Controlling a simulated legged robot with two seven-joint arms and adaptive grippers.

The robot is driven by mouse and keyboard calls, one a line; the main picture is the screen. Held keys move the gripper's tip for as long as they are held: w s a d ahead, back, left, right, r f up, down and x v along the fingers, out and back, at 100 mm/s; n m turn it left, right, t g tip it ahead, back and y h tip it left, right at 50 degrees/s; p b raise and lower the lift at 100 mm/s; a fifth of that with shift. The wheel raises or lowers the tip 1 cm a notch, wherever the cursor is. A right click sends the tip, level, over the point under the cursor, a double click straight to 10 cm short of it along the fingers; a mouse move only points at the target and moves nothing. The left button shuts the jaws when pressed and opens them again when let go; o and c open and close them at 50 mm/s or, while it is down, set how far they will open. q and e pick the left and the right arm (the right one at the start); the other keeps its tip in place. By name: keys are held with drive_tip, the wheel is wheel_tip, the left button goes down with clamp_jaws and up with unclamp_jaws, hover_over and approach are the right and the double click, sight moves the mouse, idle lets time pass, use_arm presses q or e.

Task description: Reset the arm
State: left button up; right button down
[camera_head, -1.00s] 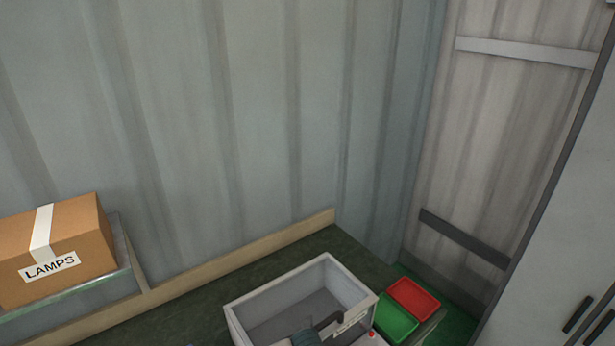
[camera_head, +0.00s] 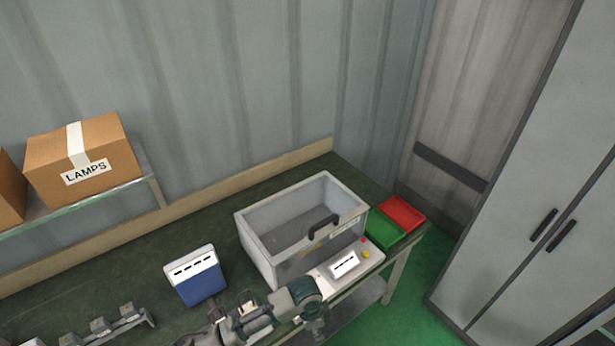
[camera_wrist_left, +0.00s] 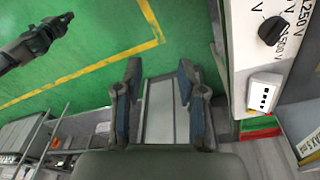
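An arm of mine crosses the bottom middle of the head view, in front of the grey open-topped box (camera_head: 262,262) on the bench. In the left wrist view my left gripper (camera_wrist_left: 159,70) is open. Its two fingers are apart, with nothing between them and a grey surface and green floor beyond. A dark arm end, apparently my right gripper (camera_wrist_left: 62,22), shows at the upper left of that view, over the green floor. Its fingers are too small to read.
A white panel with a black knob (camera_wrist_left: 271,31) is close on the right in the wrist view. The bench (camera_head: 120,262) holds a blue-and-white box (camera_head: 200,285), a green tray (camera_head: 384,229) and a red tray (camera_head: 402,213). A LAMPS carton (camera_head: 110,145) sits on a shelf. Cabinet (camera_head: 520,190) at right.

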use_arm(q)
drive_tip(key=s+a+f+n+t+h, duration=0.1)
drive_tip(key=s+f+n+h, duration=0.2)
drive_tip(key=s, duration=0.4)
drive_tip(key=s+a+f+n+t+y, duration=0.15)
drive_tip(key=s+a+n, duration=0.45)
drive_tip(key=a, duration=0.6)
drive_tip(key=s+a+f+n+t+y, duration=0.1)
drive_tip(key=s+a+n+y, duration=0.35)
drive_tip(key=a, duration=0.75)
wheel_tip(320, 180, down, 29)
drive_tip(key=s+d+g+h+b, duration=0.1)
drive_tip(key=s+b, duration=0.2)
drive_tip(key=s+a+f+g+b, duration=0.1)
drive_tip(key=s+a+f+b, duration=0.2)
drive_tip(key=s+f, duration=1.4)
wheel_tip(320, 180, down, 3)
drive_tip(key=shift+s, duration=0.4)
use_arm(e)
wheel_tip(320, 180, down, 6)
drive_tip(key=s, duration=0.1)
drive_tip(key=shift+s+f, duration=0.15)
drive_tip(key=shift+f, duration=0.1)
